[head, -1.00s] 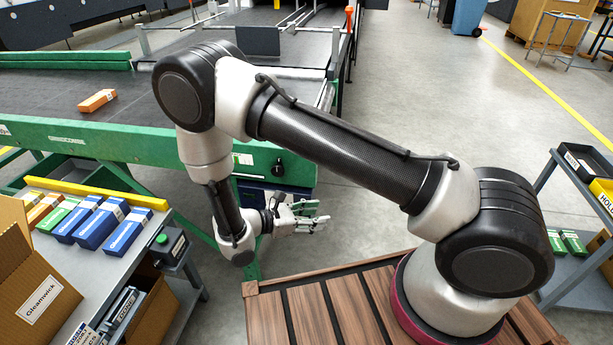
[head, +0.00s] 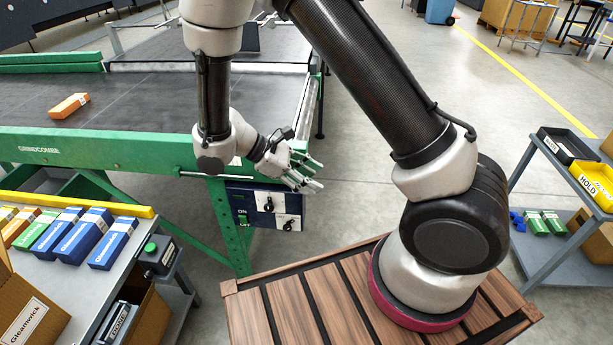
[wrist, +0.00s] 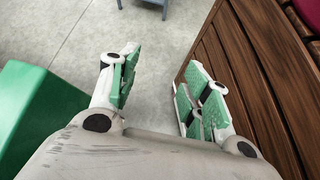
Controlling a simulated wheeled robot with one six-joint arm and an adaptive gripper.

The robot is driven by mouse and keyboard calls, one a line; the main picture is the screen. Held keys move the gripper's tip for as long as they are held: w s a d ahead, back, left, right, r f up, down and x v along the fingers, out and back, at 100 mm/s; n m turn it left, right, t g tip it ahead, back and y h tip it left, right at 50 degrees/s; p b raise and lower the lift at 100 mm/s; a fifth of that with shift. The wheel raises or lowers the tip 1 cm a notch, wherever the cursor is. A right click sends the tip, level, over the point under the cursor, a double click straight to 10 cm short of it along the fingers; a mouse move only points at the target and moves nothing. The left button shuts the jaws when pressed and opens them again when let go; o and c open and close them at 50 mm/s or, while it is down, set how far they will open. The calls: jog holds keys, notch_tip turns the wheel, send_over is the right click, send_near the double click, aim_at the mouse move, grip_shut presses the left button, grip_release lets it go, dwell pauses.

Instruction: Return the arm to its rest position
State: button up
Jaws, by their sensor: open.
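A green machine beam (head: 100,146) runs left of my gripper, under a dark belt with an orange carton (head: 69,106). A grey table (head: 75,285) holds blue, green and orange cartons. A shelf cart with a yellow bin (head: 592,184) stands right. Floor between is clear.

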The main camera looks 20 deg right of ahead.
dwell(0.3)
jog(key=s+d+r+m+t+y, duration=0.2)
jog(key=s+d+r+m+y, duration=0.1)
jog(key=r, duration=0.5)
jog(key=s+d+r+m+t+y, duration=0.2)
jog(key=s+d+r+m+y, duration=0.1)
jog(key=s+d+r+m, duration=0.2)
jog(key=s+d+r+m+t+y, duration=0.3)
jog(key=s+d+r+m, duration=0.2)
jog(key=r, duration=0.8)
jog(key=shift+d+r+y, duration=0.15)
jog(key=shift+d+y, duration=0.25)
jog(key=shift+d, duration=0.7)
jog(key=shift+s, duration=0.1)
